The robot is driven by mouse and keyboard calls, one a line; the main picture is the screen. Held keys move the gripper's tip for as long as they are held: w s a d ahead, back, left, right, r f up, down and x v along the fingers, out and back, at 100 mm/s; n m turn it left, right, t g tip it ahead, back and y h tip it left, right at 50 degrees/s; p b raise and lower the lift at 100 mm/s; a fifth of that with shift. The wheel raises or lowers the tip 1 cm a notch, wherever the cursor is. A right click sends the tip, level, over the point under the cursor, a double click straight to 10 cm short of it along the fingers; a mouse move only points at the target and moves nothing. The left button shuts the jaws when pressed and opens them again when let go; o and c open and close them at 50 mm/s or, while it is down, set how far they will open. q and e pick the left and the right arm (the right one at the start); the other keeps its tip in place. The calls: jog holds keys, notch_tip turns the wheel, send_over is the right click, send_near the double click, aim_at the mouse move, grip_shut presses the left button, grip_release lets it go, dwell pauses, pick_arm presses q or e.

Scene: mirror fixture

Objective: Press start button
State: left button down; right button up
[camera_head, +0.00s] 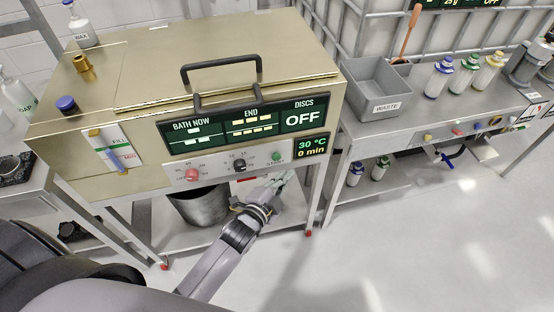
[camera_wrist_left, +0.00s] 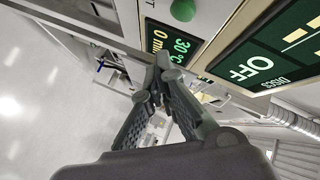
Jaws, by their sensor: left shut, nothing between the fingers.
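The green start button (camera_head: 277,156) is a round knob on the front panel of the brass-coloured bath machine (camera_head: 130,150), with a "START" label under it. It also shows at the top of the left wrist view as a green dome (camera_wrist_left: 183,10). My left gripper (camera_head: 280,180) is shut and empty, in front of the panel and just below the button in the head view. In the left wrist view its fingertips (camera_wrist_left: 163,60) are close together, apart from the button in the picture. Whether they touch the panel I cannot tell. My right gripper is in neither view.
A red knob (camera_head: 191,175) and a black knob (camera_head: 239,165) sit left of the button. A small display (camera_head: 312,145) reads 30 °C, 0 min. A metal bucket (camera_head: 203,205) stands below. A grey waste bin (camera_head: 375,88) is on the right bench. Open floor lies front right.

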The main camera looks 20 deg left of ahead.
aim_at(277, 157)
pick_arm(q)
jog(key=w+a, duration=0.2)
jog(key=w, duration=0.1)
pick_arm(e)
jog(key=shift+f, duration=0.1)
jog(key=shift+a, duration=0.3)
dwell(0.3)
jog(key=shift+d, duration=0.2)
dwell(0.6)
pick_arm(q)
jog(key=shift+w+a, duration=0.2)
jog(key=shift+w, duration=0.1)
jog(key=shift+w+a, duration=0.3)
jog(key=shift+w, duration=0.15)
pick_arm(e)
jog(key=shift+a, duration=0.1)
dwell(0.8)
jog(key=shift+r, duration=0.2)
pick_arm(q)
jog(key=shift+s+d+p, duration=0.5)
jog(key=shift+s, duration=0.3)
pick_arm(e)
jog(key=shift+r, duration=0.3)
